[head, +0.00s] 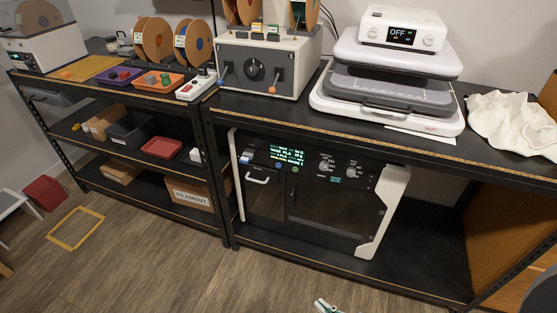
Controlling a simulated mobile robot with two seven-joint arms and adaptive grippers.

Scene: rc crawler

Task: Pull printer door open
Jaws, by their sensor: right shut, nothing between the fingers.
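The printer (372,250) stands on the lower shelf of the right-hand bench. It has white side frames, a dark front and a lit control panel with knobs along its top. The dark printer door (330,218) looks closed against the front. A pale bar handle (258,180) shows at the upper left of the front. A small part of my right gripper (327,306) shows at the bottom edge, shut and empty. It is over the floor in front of the printer and well apart from it. My left gripper is not in view.
A heat press (390,85) and a grey control box (262,65) stand on the bench top, with a white cloth (512,122) at right. The left shelves hold trays and a filament box (190,195). A yellow frame (75,228) lies on the floor. The floor before the printer looks clear.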

